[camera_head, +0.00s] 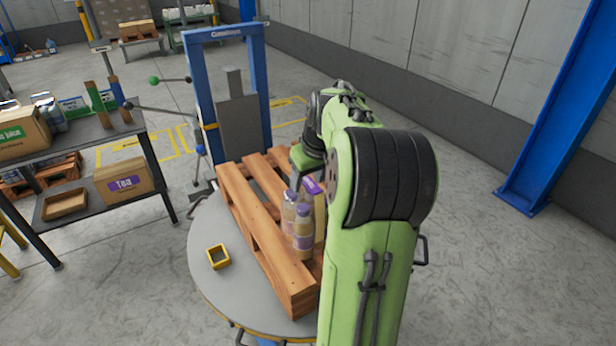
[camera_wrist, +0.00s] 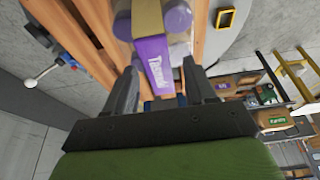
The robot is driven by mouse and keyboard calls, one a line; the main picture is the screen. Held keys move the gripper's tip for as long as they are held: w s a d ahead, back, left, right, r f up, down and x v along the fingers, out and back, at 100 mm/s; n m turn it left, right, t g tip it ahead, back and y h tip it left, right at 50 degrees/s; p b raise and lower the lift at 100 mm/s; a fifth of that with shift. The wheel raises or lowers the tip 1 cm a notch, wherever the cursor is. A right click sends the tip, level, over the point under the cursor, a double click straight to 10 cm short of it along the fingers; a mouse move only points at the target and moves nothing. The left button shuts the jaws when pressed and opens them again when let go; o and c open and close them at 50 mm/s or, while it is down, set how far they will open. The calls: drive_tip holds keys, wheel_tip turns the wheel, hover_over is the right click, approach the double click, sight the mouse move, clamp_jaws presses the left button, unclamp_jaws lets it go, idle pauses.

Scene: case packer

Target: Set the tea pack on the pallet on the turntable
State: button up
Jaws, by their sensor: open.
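The tea pack, bottles with purple caps around a purple-topped carrier (camera_head: 303,230), stands upright on the wooden pallet (camera_head: 240,207) on the round grey turntable (camera_head: 208,281). My arm hides the pack's right side in the head view. In the wrist view the carrier's purple lettered top (camera_wrist: 153,62) lies just ahead of and between my fingers, with purple caps beside it. My gripper (camera_wrist: 163,75) is open, with visible room beside the purple top. I cannot tell whether a finger touches it. In the head view my arm hides most of the gripper.
A yellow square ring (camera_head: 218,257) lies on the turntable left of the pallet. A blue frame (camera_head: 200,90) stands behind the turntable. A grey shelf (camera_head: 75,147) at left holds cartons, with a Tea carton (camera_head: 125,180) on its lower level. Floor at right is clear.

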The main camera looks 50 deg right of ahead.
drive_tip(key=p+v, duration=0.4)
drive_tip(key=v, duration=0.8)
drive_tip(key=s+a+n, duration=0.2)
drive_tip(key=a, duration=1.9)
drive_tip(key=s+a+f+n+t+y, duration=0.1)
drive_tip(key=s+a+f+t, duration=0.1)
drive_tip(key=s+a+f, duration=0.4)
drive_tip(key=s+a, duration=0.2)
drive_tip(key=s, duration=0.2)
drive_tip(key=shift+n, duration=0.3)
